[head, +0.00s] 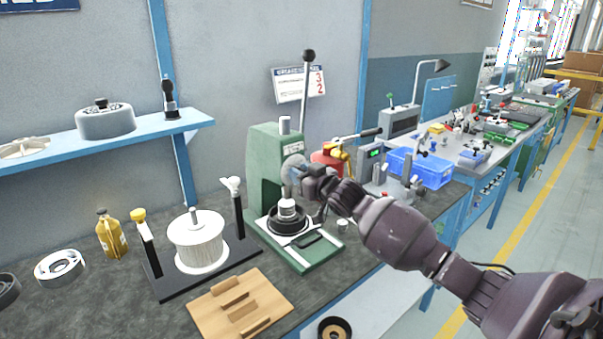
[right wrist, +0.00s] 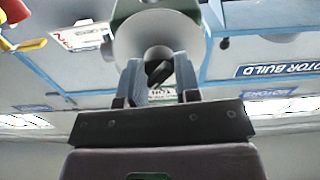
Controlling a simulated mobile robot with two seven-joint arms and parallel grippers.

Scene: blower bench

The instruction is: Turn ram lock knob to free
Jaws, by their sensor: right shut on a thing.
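The green arbor press (head: 262,165) stands on the bench, its long black-knobbed lever (head: 307,90) pointing up. A pale round disc (head: 292,168) shows on the press head, and a large grey round part (right wrist: 135,42) fills the middle of the right wrist view. My right gripper (head: 302,171) is at the press head beside the disc. In the right wrist view its two fingers are closed around a small dark part (right wrist: 158,72), which I take to be the ram lock knob. The knob's setting cannot be read. My left gripper is not in view.
Below my gripper, a dark ring part (head: 287,222) sits on the press base. A wound white coil (head: 196,242) on a black stand and a wooden block (head: 238,305) are to the left. A red can (head: 329,162) and a blue bin (head: 425,168) stand to the right.

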